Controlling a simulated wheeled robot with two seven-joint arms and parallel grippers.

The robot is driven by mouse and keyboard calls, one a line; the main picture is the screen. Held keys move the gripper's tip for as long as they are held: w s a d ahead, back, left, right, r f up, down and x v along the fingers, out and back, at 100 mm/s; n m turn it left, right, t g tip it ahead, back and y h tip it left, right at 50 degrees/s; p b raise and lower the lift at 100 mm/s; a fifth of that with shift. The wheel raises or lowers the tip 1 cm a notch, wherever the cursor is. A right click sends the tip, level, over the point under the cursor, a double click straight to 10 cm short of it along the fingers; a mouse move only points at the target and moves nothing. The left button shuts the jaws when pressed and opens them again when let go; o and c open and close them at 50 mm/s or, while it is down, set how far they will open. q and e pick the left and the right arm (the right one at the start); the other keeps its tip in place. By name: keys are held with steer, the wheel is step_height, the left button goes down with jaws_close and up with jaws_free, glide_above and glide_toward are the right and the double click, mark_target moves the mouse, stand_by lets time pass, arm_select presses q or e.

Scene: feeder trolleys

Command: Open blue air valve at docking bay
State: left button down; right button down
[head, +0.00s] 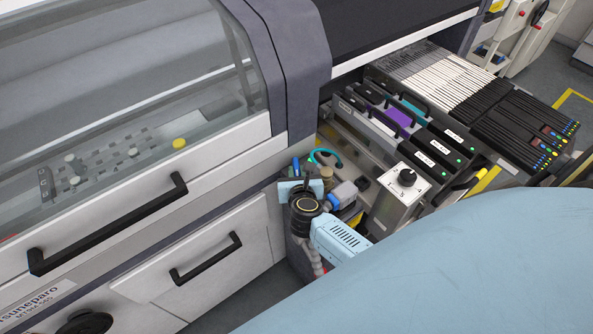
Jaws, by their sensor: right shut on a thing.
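My right arm reaches down to the docking bay beside the machine's corner. My right gripper (301,176) is small in the picture and partly covered by its own wrist. It is shut on a small blue part, which appears to be the blue air valve (296,166). The valve's exact turn angle is too small to make out. A teal curved hose (325,154) and a brass-coloured fitting (327,174) sit just right of the gripper. My left gripper is not in view.
The machine's white front with black handles (205,258) is close on the left. My light blue arm covers the lower right.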

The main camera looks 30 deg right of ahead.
stand_by(0.3)
steer(key=c, duration=1.3)
jaws_free()
steer(key=shift+s, duration=0.1)
steer(key=p+v, duration=0.1)
steer(key=v, duration=1.2)
steer(key=shift+s+d, duration=0.1)
steer(key=shift+s, duration=0.1)
